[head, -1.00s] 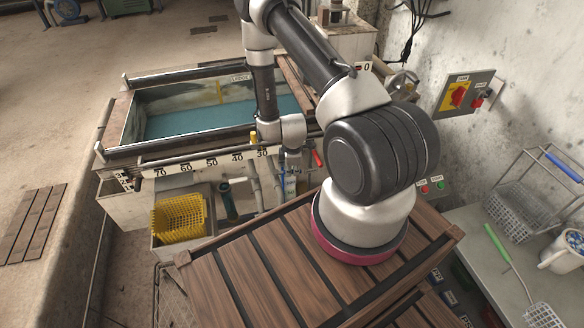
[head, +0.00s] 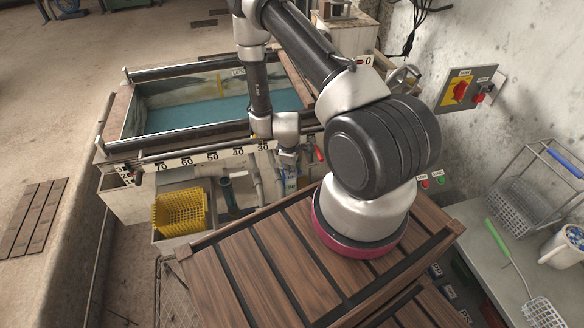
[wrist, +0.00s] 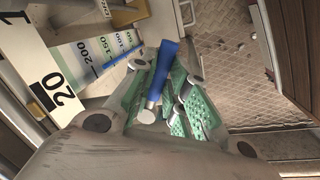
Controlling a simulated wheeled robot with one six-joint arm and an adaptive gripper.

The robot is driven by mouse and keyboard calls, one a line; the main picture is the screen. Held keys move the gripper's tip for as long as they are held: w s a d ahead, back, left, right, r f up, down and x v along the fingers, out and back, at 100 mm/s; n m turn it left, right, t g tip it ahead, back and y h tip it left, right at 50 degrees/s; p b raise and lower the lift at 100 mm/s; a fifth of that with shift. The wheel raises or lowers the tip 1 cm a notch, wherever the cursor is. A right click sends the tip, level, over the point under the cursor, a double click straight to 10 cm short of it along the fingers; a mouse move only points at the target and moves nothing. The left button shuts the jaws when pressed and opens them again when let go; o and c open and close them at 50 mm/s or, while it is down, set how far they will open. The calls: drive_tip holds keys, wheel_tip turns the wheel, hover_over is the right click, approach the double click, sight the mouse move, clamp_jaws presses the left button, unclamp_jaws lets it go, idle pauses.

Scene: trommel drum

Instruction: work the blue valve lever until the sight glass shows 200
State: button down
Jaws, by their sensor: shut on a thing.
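The blue valve lever (wrist: 168,65) shows in the wrist view, lying between the green pads of my gripper (wrist: 168,92). My gripper is shut on it. In the head view my gripper (head: 288,176) is small and partly hidden by my arm, beside the tank's front. The sight glass scale (wrist: 92,55) is at the upper left of the wrist view, with marks including 50, 100, 150 and 200. A blue strip (wrist: 124,56) lies along its right edge; I cannot tell the exact level reading.
The tank (head: 133,118) holds blue-green water. A numbered ruler (head: 200,157) runs along its front. A yellow basket (head: 180,213) stands below. A red and yellow switch box (head: 465,89) is on the right wall. A bench (head: 480,240) with a wire basket (head: 518,196) is at right.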

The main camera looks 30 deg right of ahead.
drive_tip(key=c, duration=1.4)
unclamp_jaws()
drive_tip(key=shift+r, duration=0.1)
drive_tip(key=shift+s+a+r, duration=0.25)
drive_tip(key=shift+a+r, duration=0.05)
drive_tip(key=shift+r, duration=1.65)
drive_tip(key=shift+s+a+r, duration=0.25)
drive_tip(key=shift+r, duration=1.65)
drive_tip(key=shift+s+a+r, duration=0.25)
drive_tip(key=shift+a+r, duration=0.05)
drive_tip(key=shift+r, duration=1.65)
